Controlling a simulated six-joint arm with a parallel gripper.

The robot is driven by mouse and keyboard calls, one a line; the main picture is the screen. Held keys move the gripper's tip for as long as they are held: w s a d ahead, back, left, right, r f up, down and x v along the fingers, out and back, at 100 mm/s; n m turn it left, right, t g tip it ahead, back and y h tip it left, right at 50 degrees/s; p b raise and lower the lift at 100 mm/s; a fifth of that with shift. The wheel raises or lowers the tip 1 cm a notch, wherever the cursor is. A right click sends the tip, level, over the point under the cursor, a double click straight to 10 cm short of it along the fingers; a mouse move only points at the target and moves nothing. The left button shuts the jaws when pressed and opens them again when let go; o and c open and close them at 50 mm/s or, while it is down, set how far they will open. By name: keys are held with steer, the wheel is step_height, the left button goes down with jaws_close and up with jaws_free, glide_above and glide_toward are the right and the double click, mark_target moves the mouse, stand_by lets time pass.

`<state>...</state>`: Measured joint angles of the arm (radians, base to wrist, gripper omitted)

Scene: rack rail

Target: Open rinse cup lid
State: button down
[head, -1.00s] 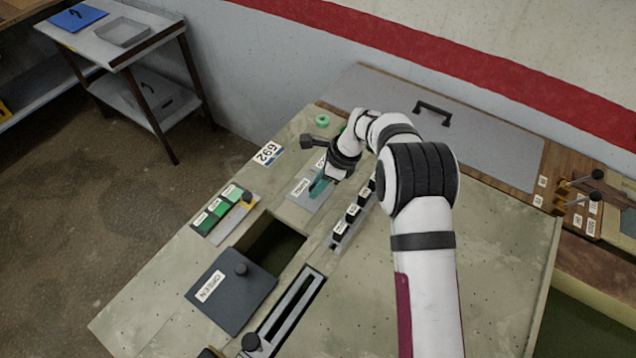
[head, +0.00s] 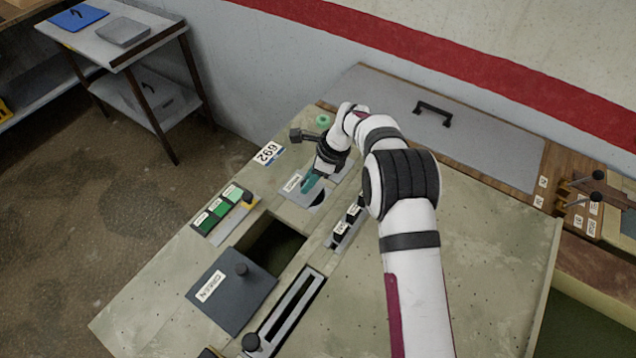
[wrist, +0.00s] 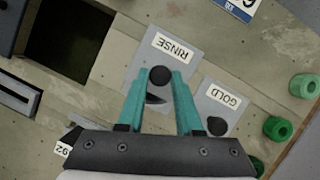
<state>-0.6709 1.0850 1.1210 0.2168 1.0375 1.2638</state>
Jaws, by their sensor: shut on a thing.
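In the wrist view, the grey plate with the RINSE label (wrist: 172,47) lies under my gripper (wrist: 160,80). Its teal fingers are shut on a round black knob (wrist: 160,76) beside that label. A dark crescent-shaped opening (wrist: 155,99) shows just behind the knob, between the fingers. In the head view, my gripper (head: 311,182) is low over the plate with the label (head: 293,183). A dark round opening (head: 318,197) shows beside the fingers. The fingers hide the knob there, and part of the opening is covered.
A GOLD-labelled plate (wrist: 226,98) with its own black knob sits beside the rinse plate. Green round pieces (wrist: 304,86) stand beyond it. A row of black labelled blocks (head: 346,222), a square opening (head: 270,246) and a dark GREEN-labelled lid (head: 228,292) are nearby.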

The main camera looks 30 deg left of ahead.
mark_target(288, 182)
steer(key=a, duration=0.4)
steer(key=shift+a, duration=0.25)
steer(key=c, duration=0.6)
jaws_free()
steer(key=v, duration=1.5)
steer(key=shift+d+r, duration=0.3)
steer(key=shift+r, duration=0.05)
